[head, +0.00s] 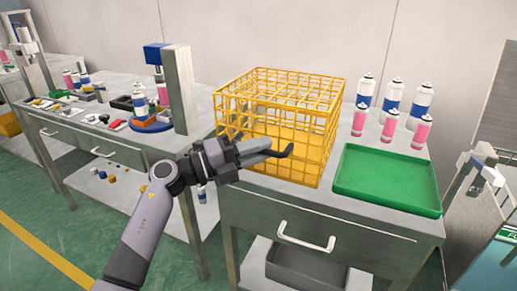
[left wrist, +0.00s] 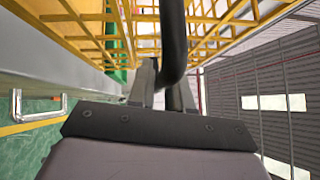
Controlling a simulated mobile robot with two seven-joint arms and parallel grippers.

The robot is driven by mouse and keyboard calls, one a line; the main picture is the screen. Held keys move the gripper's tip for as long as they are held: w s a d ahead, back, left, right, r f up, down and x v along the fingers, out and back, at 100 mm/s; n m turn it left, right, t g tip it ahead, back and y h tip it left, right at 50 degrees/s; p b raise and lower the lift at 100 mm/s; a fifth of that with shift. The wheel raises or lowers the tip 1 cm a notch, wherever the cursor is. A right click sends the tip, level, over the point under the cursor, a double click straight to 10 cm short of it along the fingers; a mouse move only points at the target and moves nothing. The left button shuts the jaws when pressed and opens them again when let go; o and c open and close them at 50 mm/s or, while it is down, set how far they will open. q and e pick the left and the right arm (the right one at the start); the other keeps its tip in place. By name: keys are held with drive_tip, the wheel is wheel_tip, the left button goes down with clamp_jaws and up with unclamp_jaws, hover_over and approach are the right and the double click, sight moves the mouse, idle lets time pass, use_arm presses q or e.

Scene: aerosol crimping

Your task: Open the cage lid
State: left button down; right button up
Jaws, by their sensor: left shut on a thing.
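The yellow wire cage (head: 322,135) stands on the metal table, and its barred top looks closed over it. My left gripper (head: 268,152) is at the cage's front side, shut on a black curved handle (head: 286,151). In the left wrist view the black handle (left wrist: 174,45) runs down between the fingers (left wrist: 163,88), with the cage's yellow bars (left wrist: 85,18) behind it. How the handle joins the lid is hidden. My right gripper is not seen in either view.
A green tray (head: 387,178) lies right of the cage, with several spray cans (head: 391,98) behind it. A drawer handle (head: 306,238) sticks out of the table front. A side bench (head: 75,118) at left carries a press (head: 180,88) and small parts.

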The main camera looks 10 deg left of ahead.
sight(270, 99)
use_arm(q)
drive_tip(key=w+r+p, duration=0.2)
drive_tip(key=r, duration=0.3)
drive_tip(key=w+d+r+p, duration=0.1)
drive_tip(key=w+r+p, duration=0.1)
drive_tip(key=r, duration=0.3)
drive_tip(key=w+r+p, duration=0.2)
drive_tip(key=r+p, duration=0.2)
drive_tip(key=r, duration=0.1)
drive_tip(key=shift+d+r, duration=0.25)
drive_tip(key=shift+d, duration=0.15)
drive_tip(key=shift+w+d+r, duration=0.15)
drive_tip(key=shift+w+r, duration=0.2)
drive_tip(key=shift+r, duration=0.05)
